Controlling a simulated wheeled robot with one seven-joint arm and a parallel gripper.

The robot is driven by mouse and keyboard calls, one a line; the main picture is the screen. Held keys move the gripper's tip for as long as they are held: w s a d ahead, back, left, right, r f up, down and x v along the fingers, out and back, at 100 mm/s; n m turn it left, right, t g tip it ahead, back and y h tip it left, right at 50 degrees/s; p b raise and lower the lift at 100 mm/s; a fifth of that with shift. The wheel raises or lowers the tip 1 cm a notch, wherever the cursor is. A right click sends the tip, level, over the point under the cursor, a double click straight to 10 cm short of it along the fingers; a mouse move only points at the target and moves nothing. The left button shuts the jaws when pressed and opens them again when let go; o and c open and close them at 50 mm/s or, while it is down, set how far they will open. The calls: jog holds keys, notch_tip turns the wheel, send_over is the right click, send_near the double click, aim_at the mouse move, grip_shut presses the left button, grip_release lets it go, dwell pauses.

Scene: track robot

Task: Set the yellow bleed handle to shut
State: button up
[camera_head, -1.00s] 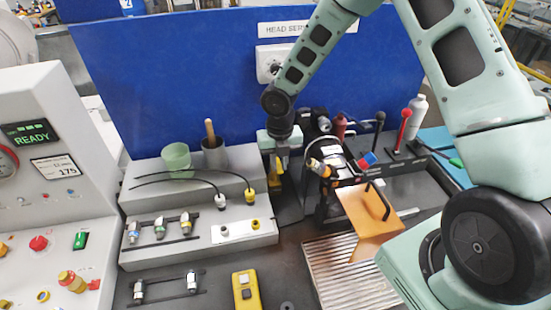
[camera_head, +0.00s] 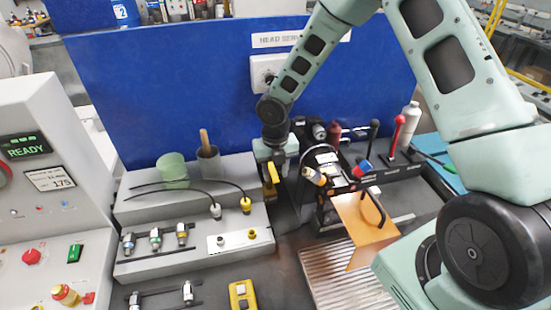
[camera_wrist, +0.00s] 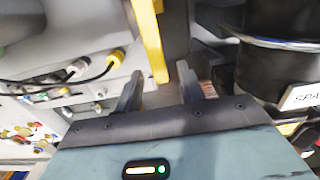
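The yellow bleed handle (camera_wrist: 150,40) is a flat yellow bar in the wrist view. It comes down from the top edge, and its lower end lies between the two dark fingertips of my gripper (camera_wrist: 160,74). The fingers are apart, with a visible gap on each side of the bar, so my gripper is open. I cannot tell how deep the bar sits between them. In the head view the yellow handle (camera_head: 270,179) shows just below my gripper (camera_head: 272,164), beside the black machine. The handle's pivot is hidden.
A black machine (camera_head: 322,160) with an orange plate (camera_head: 362,228) stands close on the right. A grey stepped bench (camera_head: 190,240) with cables and connectors is on the left. A blue panel (camera_head: 160,90) stands behind. A ribbed metal tray (camera_head: 345,280) lies in front.

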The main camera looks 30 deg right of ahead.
aim_at(275, 177)
notch_tip(275, 177, up, 17)
jog(key=b, duration=0.2)
jog(key=shift+b, duration=0.4)
